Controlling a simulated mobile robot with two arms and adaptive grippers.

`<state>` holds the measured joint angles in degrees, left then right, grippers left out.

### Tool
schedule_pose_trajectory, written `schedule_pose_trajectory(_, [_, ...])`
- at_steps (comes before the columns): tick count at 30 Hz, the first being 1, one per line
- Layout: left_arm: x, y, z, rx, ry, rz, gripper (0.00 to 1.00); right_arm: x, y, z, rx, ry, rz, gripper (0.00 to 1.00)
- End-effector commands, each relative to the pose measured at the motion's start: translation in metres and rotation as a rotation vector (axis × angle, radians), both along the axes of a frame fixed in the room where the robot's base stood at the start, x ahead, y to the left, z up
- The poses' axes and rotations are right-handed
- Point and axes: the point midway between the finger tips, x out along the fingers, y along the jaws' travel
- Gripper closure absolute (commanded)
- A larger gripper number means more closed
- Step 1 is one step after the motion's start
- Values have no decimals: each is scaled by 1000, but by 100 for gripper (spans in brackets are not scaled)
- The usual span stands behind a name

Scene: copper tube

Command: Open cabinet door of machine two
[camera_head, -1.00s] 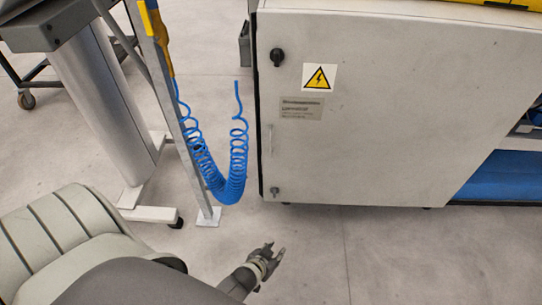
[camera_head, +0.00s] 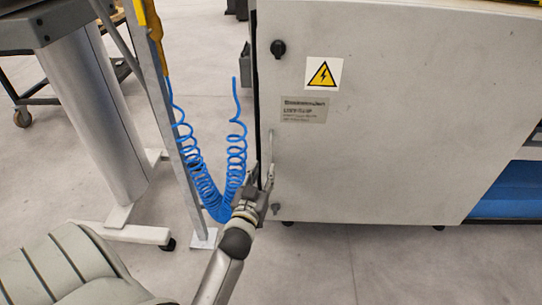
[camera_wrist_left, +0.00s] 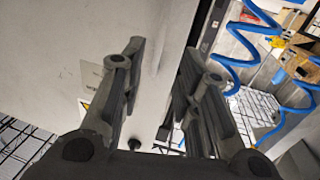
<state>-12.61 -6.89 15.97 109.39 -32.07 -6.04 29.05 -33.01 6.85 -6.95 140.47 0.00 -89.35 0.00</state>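The cabinet door (camera_head: 400,120) is a large light grey panel with a yellow warning sign (camera_head: 323,73), a label plate (camera_head: 304,110) and a thin upright handle (camera_head: 270,146) near its left edge. The door looks shut. My left gripper (camera_head: 261,173) is at the door's lower left edge, by the handle's lower end. Its two fingers are spread apart. In the left wrist view the open gripper (camera_wrist_left: 158,62) faces the pale door surface and its edge, with nothing clearly held. Whether a finger touches the handle cannot be told. My right gripper is not in view.
A coiled blue hose (camera_head: 205,185) hangs just left of my left gripper, beside a grey metal post (camera_head: 165,110). A thick column (camera_head: 95,120) with a wheeled foot stands further left. Dark knobs sit on the door (camera_head: 278,48). The floor before the door is clear.

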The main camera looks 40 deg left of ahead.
Motion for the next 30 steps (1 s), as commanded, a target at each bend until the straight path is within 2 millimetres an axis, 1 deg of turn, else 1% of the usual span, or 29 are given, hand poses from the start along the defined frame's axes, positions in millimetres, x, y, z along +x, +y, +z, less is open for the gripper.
schedule_pose_trajectory(1, [9,3,1,2,-3,-1,70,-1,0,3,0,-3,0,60])
schedule_pose_trajectory(2, [14,5,1,3,-3,-1,70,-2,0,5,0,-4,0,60])
schedule_pose_trajectory(9, [56,20,0,3,-1,-2,70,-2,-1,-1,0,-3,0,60])
schedule_pose_trajectory(12, [69,25,0,0,-1,-2,70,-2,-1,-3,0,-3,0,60])
schedule_pose_trajectory(15, [79,29,0,1,0,-1,70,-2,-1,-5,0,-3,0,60])
schedule_pose_trajectory(20, [86,31,0,1,1,-1,70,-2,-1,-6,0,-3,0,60])
schedule_pose_trajectory(27, [87,31,0,-1,2,-1,70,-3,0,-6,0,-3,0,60])
schedule_pose_trajectory(28, [87,31,0,-1,2,-1,71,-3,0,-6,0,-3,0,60])
schedule_pose_trajectory(30, [86,31,0,-1,2,-1,80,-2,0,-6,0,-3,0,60])
